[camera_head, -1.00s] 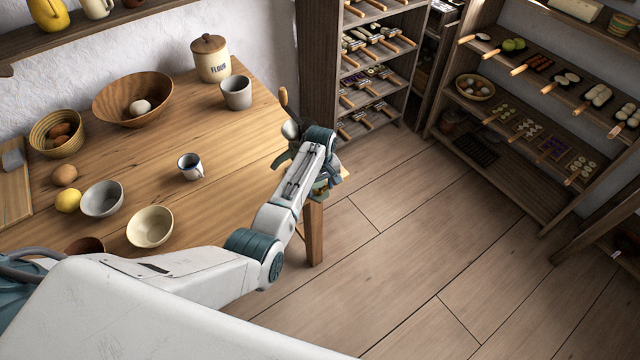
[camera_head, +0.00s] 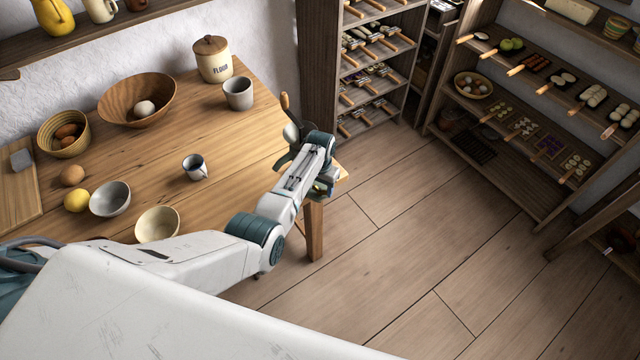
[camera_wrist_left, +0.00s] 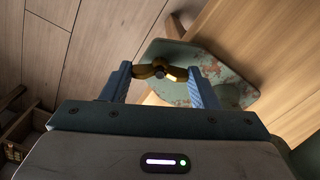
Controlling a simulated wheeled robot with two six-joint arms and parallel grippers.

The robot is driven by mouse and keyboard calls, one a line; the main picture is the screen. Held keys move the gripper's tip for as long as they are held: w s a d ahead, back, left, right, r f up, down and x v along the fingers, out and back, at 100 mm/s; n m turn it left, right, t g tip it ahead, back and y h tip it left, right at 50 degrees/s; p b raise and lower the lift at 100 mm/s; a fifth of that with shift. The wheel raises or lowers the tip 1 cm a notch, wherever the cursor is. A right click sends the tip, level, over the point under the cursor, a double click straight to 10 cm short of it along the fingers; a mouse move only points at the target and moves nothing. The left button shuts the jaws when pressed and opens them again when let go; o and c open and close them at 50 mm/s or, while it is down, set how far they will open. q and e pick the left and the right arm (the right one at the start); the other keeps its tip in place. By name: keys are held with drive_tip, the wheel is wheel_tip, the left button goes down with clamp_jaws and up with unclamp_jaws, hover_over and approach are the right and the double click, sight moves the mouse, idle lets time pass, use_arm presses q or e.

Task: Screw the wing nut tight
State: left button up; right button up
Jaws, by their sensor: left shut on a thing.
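A brass-coloured wing nut (camera_wrist_left: 160,70) shows in the left wrist view, between the two blue fingers of my left gripper (camera_wrist_left: 163,80). The fingers are shut on its wings. Behind it is a worn green metal body (camera_wrist_left: 217,76) with rusty patches, beside the wooden table edge. In the head view my left gripper (camera_head: 322,188) is at the table's right corner, partly hidden by my own wrist. There a device with a wooden-handled crank (camera_head: 286,104) shows partly behind my arm. The wing nut cannot be made out in the head view. My right gripper is not in view.
The wooden table (camera_head: 235,150) holds a flour jar (camera_head: 213,62), mugs, bowls, a lemon and eggs, mostly at its left and back. Shelves (camera_head: 540,90) with food and tools stand at the back right. The floor (camera_head: 410,240) right of the table is clear.

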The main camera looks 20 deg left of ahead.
use_arm(q)
drive_tip(key=m+p, duration=0.1)
drive_tip(key=m, duration=0.4)
drive_tip(key=shift+r+m, duration=0.1)
drive_tip(key=shift+m, duration=0.2)
drive_tip(key=m+p, duration=0.1)
drive_tip(key=m, duration=0.4)
drive_tip(key=shift+w, duration=0.1)
drive_tip(key=shift+m, duration=0.4)
drive_tip(key=o, duration=1)
